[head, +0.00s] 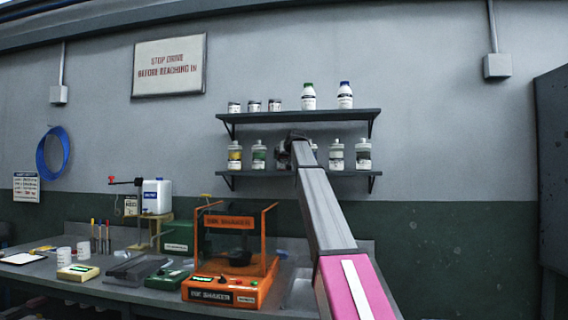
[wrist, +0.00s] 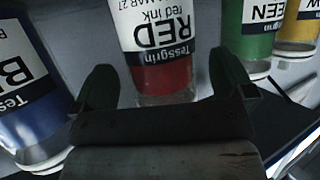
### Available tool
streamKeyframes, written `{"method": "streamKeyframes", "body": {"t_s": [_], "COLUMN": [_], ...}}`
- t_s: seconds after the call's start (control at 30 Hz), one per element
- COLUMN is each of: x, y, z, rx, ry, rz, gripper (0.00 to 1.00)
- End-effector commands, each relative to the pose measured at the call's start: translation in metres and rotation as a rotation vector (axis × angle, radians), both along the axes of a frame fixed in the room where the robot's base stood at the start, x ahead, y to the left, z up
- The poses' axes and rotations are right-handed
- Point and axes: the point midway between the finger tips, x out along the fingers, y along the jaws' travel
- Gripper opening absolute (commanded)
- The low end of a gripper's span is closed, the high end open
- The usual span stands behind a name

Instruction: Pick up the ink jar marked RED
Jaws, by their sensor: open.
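The ink jar marked RED (wrist: 160,35) has a white label over red ink and appears upside down in the wrist view. My open gripper (wrist: 162,85) has one finger on either side of the jar's picture; I cannot tell whether either finger touches it. In the head view my gripper (head: 294,140) is at the lower shelf (head: 225,173), and my arm hides most of the jar's place there.
In the wrist view a blue jar (wrist: 25,100) stands close on the left, with a green jar (wrist: 249,30) and a yellow jar (wrist: 297,25) on the right. The upper shelf (head: 290,113) holds more bottles. An orange ink shaker (head: 225,290) stands on the bench below.

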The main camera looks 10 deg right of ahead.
Motion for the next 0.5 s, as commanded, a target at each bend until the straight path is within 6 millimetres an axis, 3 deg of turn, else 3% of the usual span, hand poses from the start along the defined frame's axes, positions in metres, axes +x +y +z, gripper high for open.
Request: {"method": "streamKeyframes", "body": {"t_s": [0.1, 0.3, 0.37, 0.5], "x": [0.0107, 0.0103, 0.0103, 0.0101], "y": [0.0015, 0.0015, 0.0015, 0.0015], "z": [-0.0038, -0.0043, -0.0043, -0.0042], "rx": [0.000, 0.000, 0.000, 0.000], "ry": [0.001, 0.000, 0.000, 0.000], "rz": [0.000, 0.000, 0.000, 0.000], "gripper": [1.00, 1.00, 0.84, 0.39]}}
